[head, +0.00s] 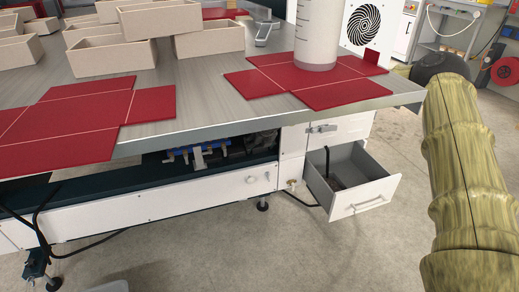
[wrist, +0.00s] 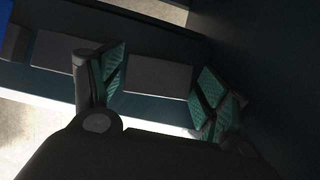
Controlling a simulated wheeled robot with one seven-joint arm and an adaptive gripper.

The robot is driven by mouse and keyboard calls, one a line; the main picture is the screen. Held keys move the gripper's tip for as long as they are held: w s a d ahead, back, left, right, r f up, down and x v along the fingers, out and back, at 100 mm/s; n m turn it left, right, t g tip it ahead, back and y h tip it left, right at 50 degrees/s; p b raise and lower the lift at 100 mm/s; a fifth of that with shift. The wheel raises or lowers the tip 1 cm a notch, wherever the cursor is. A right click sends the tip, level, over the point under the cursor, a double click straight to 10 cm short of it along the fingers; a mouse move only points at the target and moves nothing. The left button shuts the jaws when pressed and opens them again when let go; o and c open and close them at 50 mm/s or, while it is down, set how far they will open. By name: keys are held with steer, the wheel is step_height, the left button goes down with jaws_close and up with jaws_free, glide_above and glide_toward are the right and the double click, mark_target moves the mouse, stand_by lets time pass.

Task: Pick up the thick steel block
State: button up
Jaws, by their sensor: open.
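One grey block (wrist: 157,77) shows between the fingers of my gripper (wrist: 160,84); the other grey block (wrist: 62,52) lies to the left, outside the left finger. The frames do not show clearly which one is the thick steel block. My gripper is open, with green ribbed pads on both fingers, and nothing is clamped in it. I cannot tell how far the fingertips are from the block. The gripper and the blocks cannot be made out in the head view.
A blue part (wrist: 14,42) sits at the left edge of the wrist view. In the head view, a steel worktop (head: 210,85) holds beige boxes (head: 110,50) and red box blanks (head: 70,120). Below it are a dark shelf (head: 110,182) and an open drawer (head: 365,198). The surroundings of the gripper are dark.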

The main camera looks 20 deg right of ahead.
steer(key=shift+c, duration=0.2)
steer(key=c, duration=1)
steer(key=shift+c, duration=0.4)
steer(key=shift+r, duration=0.15)
